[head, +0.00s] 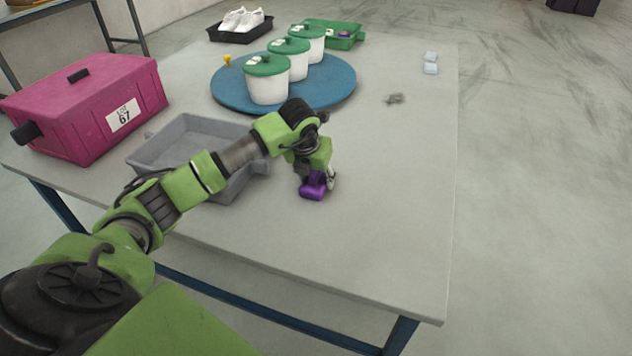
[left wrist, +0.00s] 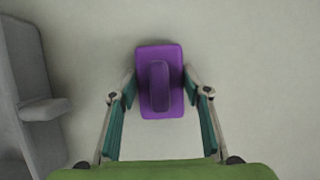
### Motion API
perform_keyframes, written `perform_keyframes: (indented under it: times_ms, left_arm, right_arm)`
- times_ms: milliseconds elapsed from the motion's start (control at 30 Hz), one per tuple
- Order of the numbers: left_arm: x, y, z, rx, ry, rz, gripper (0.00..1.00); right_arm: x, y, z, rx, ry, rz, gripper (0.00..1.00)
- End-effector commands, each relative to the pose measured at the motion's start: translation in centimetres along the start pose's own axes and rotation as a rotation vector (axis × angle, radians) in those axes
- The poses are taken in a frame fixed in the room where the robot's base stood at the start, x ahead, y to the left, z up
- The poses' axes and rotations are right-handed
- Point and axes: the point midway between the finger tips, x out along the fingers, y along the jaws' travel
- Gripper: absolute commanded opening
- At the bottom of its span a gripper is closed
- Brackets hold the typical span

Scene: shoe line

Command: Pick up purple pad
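The purple pad (head: 314,187) sits on the table in the head view, just right of the grey tray, partly hidden by my left gripper. In the left wrist view the purple pad (left wrist: 146,105) is a block with a raised rounded grip on top. My left gripper (left wrist: 159,82) points down at it, with one finger on either side. The fingers are spread wider than the pad, and small gaps seem to show between them and its sides. In the head view my left gripper (head: 318,174) is right at the pad. My right gripper is not in view.
The grey tray (head: 150,157) stands left of the pad; its edge also shows in the left wrist view (left wrist: 30,70). A pink case (head: 85,105), a blue round turntable (head: 335,90) with white, green-lidded tubs, and black and green trays stand further back. The table's right front is clear.

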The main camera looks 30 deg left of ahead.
Motion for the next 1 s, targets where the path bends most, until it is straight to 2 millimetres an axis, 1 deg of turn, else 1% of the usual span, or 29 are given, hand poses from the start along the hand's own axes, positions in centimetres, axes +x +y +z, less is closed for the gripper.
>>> perform_keyframes:
  times_ms: [33,67,367,467,567,667,700,767,800,933,967,1000]
  left_arm:
    - [0.0,0.0,0.0,0.0,0.0,0.0,0.26]
    - [0.0,0.0,0.0,0.0,0.0,0.0,0.2]
    - [-0.1,0.0,0.1,0.0,-0.001,0.0,0.2]
    - [-0.4,0.0,0.2,-0.001,-0.001,0.0,0.2]
    - [-1.2,0.0,0.6,-0.001,-0.002,-0.001,0.2]
    - [-2.8,0.0,1.3,0.0,-0.006,0.0,0.2]
    - [-3.7,0.1,1.5,0.0,-0.006,0.001,0.2]
    - [-5.3,0.5,0.8,0.002,-0.005,0.003,0.2]
    - [-6.5,0.7,0.4,0.003,-0.006,0.002,0.2]
    - [-10.4,1.3,-0.8,0.002,-0.005,0.003,0.2]
    - [-11.1,1.5,-1.3,0.003,-0.004,0.004,0.2]
    - [-11.6,1.7,-2.3,0.003,-0.001,0.005,0.2]
  right_arm:
    - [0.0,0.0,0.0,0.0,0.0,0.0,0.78]
    - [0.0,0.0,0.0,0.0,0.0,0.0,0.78]
    - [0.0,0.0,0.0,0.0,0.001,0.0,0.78]
    - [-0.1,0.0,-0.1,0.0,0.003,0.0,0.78]
    - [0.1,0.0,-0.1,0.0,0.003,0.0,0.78]
    - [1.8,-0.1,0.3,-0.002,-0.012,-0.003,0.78]
    - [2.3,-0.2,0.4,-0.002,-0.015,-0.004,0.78]
    - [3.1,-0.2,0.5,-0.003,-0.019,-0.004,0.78]
    - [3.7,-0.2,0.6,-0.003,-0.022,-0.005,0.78]
    - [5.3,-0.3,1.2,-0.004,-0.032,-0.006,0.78]
    - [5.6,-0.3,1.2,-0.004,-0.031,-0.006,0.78]
    - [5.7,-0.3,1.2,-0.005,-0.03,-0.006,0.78]
